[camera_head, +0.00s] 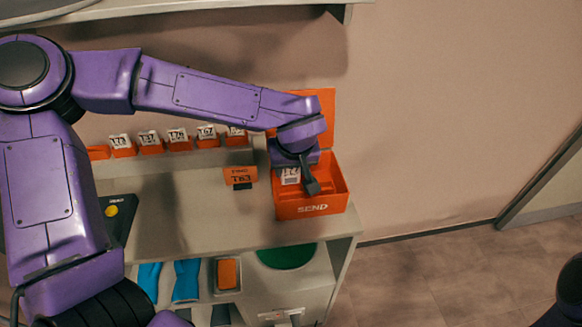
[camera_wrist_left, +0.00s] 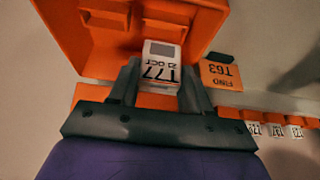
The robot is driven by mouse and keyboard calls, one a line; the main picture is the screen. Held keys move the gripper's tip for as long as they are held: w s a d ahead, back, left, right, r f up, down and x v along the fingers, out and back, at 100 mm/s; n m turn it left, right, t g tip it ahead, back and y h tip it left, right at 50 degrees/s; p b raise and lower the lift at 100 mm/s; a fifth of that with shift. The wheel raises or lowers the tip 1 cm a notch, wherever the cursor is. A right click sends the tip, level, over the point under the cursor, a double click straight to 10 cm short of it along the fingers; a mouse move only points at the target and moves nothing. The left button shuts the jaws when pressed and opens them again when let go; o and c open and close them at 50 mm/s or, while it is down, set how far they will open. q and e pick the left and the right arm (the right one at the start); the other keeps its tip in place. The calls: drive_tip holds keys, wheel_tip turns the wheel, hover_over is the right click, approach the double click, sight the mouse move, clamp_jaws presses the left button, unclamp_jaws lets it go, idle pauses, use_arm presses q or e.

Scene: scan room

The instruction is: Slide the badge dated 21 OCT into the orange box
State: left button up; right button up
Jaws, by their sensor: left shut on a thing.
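The orange box (camera_head: 334,204), marked SEND, stands open at the right end of the counter with its lid raised behind it. In the left wrist view the badge (camera_wrist_left: 160,68) reads T77 and 21 OCT, upside down, between the two fingers (camera_wrist_left: 160,88). The badge lies within the box's outline. I cannot tell whether its lower edge touches the box floor. The orange box (camera_wrist_left: 62,25) fills the upper left of that view.
An orange FIND T63 sign (camera_head: 240,175) stands left of the box. Several white badges in orange holders (camera_head: 178,137) line the back. A dark pad with a yellow disc (camera_head: 118,215) lies left. Blue items (camera_head: 186,280) and a green disc (camera_head: 287,256) are on the lower shelf.

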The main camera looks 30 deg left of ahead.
sight(292, 178)
use_arm(q)
drive_tip(key=shift+f+b, duration=0.5)
drive_tip(key=shift+f, duration=1)
drive_tip(key=o, duration=1.1)
drive_tip(key=shift+d, duration=0.1)
drive_tip(key=v, duration=1)
drive_tip(key=shift+r, duration=0.2)
